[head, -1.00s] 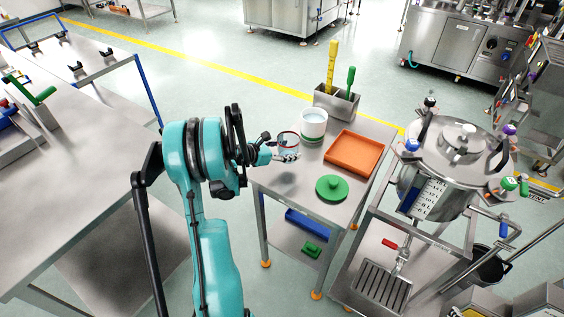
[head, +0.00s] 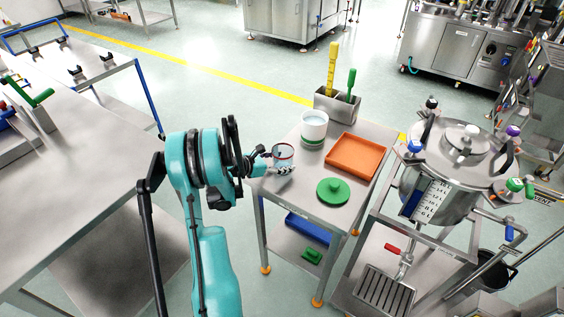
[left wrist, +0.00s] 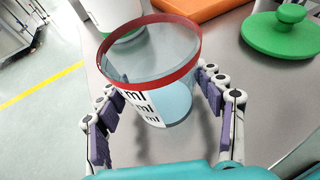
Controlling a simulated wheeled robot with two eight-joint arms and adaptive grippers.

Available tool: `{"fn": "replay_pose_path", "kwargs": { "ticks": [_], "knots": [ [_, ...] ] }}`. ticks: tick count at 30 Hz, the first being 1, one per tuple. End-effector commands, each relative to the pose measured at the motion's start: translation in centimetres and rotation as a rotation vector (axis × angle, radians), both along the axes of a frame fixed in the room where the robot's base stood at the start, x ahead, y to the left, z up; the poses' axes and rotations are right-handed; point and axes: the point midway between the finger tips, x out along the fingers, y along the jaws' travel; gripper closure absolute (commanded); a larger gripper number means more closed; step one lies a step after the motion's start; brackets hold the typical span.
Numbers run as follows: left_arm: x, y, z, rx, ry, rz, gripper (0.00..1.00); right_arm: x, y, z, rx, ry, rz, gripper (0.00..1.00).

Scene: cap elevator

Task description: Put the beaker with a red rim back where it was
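The beaker with a red rim (head: 283,154) is clear glass, with black "ml" markings and some pale blue content. It is upright at the left edge of the small steel table (head: 300,196). My left gripper (head: 282,169) is around it, with a finger on each side. In the left wrist view the beaker (left wrist: 150,60) stands between the purple-padded fingers of my left gripper (left wrist: 160,100), which look closed on its walls. I cannot tell whether its base touches the table. My right gripper is not in view.
A white container with a green band (head: 314,126) stands close behind the beaker. An orange tray (head: 353,154), a green lid (head: 333,191) and a steel holder with tools (head: 337,106) share the tabletop. A steel vessel (head: 435,180) stands at the right.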

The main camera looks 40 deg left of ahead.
Motion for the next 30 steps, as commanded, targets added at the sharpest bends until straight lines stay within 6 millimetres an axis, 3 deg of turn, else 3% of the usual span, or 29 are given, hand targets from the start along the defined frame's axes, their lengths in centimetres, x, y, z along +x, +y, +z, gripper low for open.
{"fn": "replay_pose_path", "kwargs": {
  "ticks": [13, 24, 30],
  "knots": [
    [-0.1, 0.0, 0.7, 0.000, 0.000, 0.000, 0.18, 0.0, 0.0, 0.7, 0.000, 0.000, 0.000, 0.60],
    [-6.9, 2.1, 3.6, 0.001, 0.000, 0.004, 0.18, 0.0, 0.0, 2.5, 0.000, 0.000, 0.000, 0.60],
    [-9.7, 2.9, 4.7, 0.000, 0.000, 0.002, 0.18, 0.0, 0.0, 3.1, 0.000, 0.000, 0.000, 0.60]
  ]
}}
